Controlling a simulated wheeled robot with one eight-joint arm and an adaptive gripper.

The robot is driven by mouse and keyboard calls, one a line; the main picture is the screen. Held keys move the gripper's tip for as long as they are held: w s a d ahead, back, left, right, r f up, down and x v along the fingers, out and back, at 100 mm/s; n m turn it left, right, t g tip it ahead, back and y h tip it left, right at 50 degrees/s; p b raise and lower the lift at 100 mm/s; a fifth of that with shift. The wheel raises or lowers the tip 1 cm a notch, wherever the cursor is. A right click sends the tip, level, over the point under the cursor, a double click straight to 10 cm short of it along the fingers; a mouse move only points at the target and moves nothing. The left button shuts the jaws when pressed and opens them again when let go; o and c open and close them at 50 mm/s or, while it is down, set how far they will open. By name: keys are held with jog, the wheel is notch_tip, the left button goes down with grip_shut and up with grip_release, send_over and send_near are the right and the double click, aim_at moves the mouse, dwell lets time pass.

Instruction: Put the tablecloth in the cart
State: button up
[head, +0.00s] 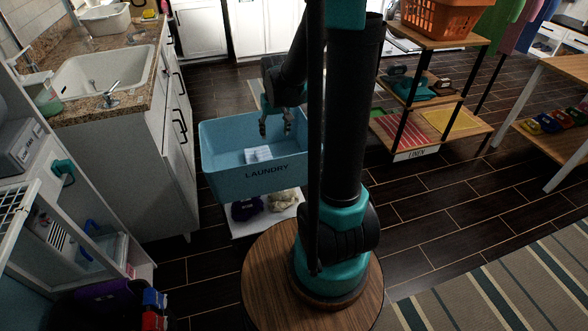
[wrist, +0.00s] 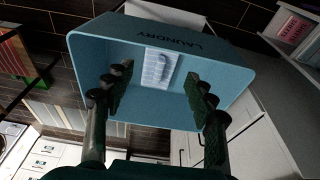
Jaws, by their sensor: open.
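The cart is a blue open-topped bin (head: 226,178) with "LAUNDRY" on its front, standing on a low white shelf unit. It also fills the upper middle of the wrist view (wrist: 228,68). A folded white cloth with faint stripes, which looks like the tablecloth (head: 258,154), lies inside on the bin's floor. It also shows in the wrist view (wrist: 160,68), between and beyond my fingers. My gripper (head: 275,126) is over the bin's opening with its fingers spread. In the wrist view my gripper (wrist: 157,88) holds nothing, and the cloth is apart from it.
A dark purple item (head: 246,208) and a pale item (head: 284,200) sit on the cart's lower shelf. A sink counter (head: 140,100) stands to the left. A wooden shelf rack (head: 432,140) with an orange basket (head: 438,18) stands to the right. Dark floor lies between.

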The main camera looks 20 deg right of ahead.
jog(key=s+d+f+t, duration=0.1)
jog(key=s, duration=1.7)
jog(key=shift+s+f+t, duration=0.2)
jog(key=shift+t, duration=0.1)
